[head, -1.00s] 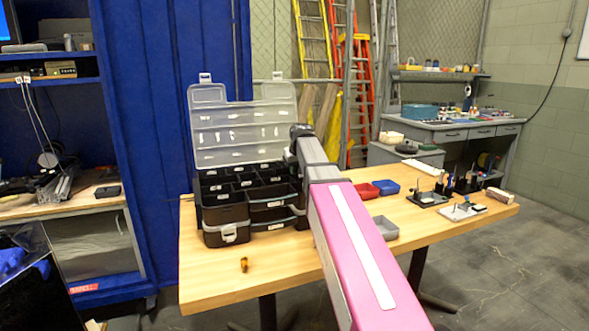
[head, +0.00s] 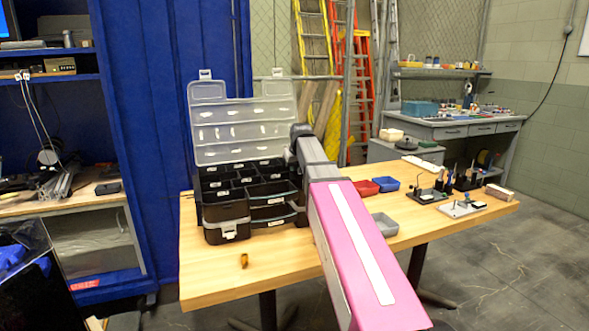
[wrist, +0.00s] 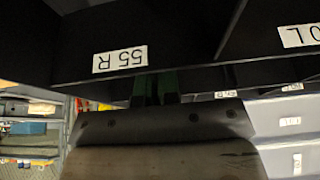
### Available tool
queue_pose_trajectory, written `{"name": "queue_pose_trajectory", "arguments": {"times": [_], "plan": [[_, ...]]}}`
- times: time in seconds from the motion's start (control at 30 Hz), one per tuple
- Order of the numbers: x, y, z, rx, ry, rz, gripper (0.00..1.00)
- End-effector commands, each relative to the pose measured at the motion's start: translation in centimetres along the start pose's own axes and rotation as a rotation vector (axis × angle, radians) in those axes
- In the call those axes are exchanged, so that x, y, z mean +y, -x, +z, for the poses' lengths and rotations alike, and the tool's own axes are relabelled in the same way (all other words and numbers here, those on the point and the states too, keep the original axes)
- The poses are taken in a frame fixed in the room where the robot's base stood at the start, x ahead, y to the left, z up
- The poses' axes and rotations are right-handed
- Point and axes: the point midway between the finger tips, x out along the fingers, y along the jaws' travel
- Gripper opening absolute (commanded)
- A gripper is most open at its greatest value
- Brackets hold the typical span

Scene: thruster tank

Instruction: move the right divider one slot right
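The black organizer box (head: 225,212) stands on the wooden table with its clear lid (head: 240,131) raised. Its top tray has several compartments split by thin dark dividers. I cannot tell which one is the right divider in the head view. In the wrist view, a dark wall (wrist: 231,30) separates a compartment labelled "55 R" (wrist: 120,59) from another labelled compartment. My gripper (wrist: 155,88) shows green-padded fingers close together, their tips hidden behind the dark edge below the "55 R" label. I cannot see whether anything is between them. In the head view my arm hides the gripper.
A small amber object (head: 244,260) lies on the table (head: 285,268) in front of the box. Small fixtures (head: 428,196) stand farther right. The table's front left is mostly clear.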

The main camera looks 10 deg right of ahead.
Motion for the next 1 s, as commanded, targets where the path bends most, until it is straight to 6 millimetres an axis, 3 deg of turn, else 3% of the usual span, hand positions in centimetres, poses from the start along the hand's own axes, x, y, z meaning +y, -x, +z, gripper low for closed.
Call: {"name": "queue_pose_trajectory", "arguments": {"times": [0.17,0.3,0.67,1.0], "plan": [[0.0,0.0,0.0,0.0,0.0,0.0,0.0],[0.0,0.0,0.0,0.0,0.0,0.0,0.33],[0.0,0.4,0.0,0.0,0.0,0.0,0.33],[0.0,5.3,0.0,0.002,0.0,0.0,0.33]]}}
